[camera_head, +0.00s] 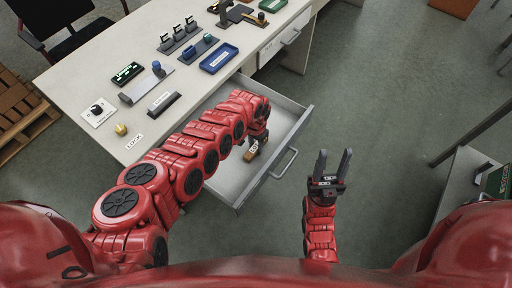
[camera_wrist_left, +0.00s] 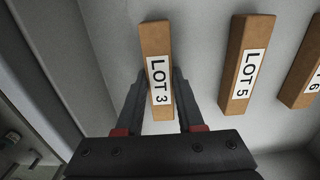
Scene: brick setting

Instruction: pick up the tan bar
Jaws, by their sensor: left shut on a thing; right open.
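A tan bar with a white LOT 3 label (camera_wrist_left: 154,38) lies between the two fingers of my left gripper (camera_wrist_left: 160,84) in the left wrist view. The fingers are shut on its sides. In the head view my left gripper (camera_head: 258,138) reaches down into the open drawer (camera_head: 235,190), and the tan bar (camera_head: 251,152) shows just below it. I cannot tell whether the bar is clear of the drawer floor. My right gripper (camera_head: 334,158) is open and empty, apart from the drawer to its right.
Bars labelled LOT 5 (camera_wrist_left: 246,50) and 6 (camera_wrist_left: 308,65) lie to the right in the drawer. The drawer's front and handle (camera_head: 285,163) face right.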

